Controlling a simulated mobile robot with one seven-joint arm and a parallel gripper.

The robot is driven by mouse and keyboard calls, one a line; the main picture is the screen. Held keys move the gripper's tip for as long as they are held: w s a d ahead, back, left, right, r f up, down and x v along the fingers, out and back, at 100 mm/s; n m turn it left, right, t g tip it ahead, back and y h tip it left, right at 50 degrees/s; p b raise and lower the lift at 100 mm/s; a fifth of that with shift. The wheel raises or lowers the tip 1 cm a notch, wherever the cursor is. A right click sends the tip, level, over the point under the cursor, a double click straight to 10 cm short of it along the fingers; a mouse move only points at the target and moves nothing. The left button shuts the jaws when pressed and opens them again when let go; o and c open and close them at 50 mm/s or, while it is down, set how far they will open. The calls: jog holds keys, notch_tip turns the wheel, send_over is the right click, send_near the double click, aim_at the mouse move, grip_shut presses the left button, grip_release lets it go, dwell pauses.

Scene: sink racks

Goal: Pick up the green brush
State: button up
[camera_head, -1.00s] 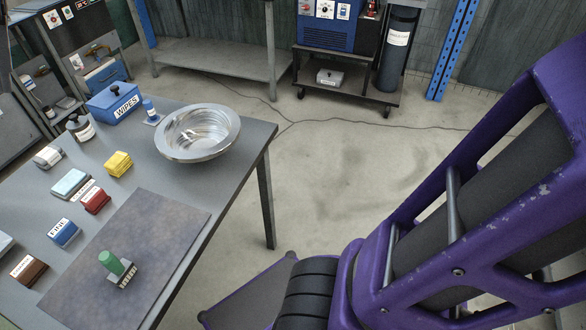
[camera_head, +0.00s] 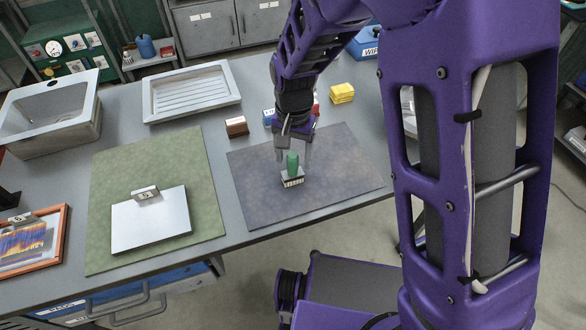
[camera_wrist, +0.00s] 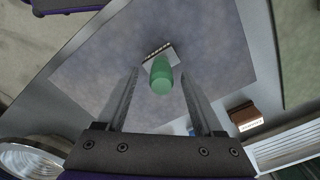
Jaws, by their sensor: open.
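The green brush (camera_head: 292,165) stands upright on the grey-blue mat (camera_head: 350,168), its bristle block down and its green handle up. My gripper (camera_head: 294,160) is above the mat with its fingers pointing down around or just behind the handle. In the wrist view the green brush (camera_wrist: 161,76) shows between the two open fingers (camera_wrist: 158,85), with a gap on both sides. Nothing is held. The head view does not show clearly how far down the handle the fingertips reach.
A brown block (camera_head: 236,127), a blue block (camera_head: 269,118) and a yellow block (camera_head: 341,94) sit behind the mat. A white tray (camera_head: 192,118) is at the back. A green mat (camera_head: 105,180) with a white plate (camera_head: 150,222) lies left. The table's front edge is close.

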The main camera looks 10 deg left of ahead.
aim_at(293, 164)
jog(key=shift+a+f, duration=0.1)
jog(key=shift+f, duration=1.45)
grip_shut()
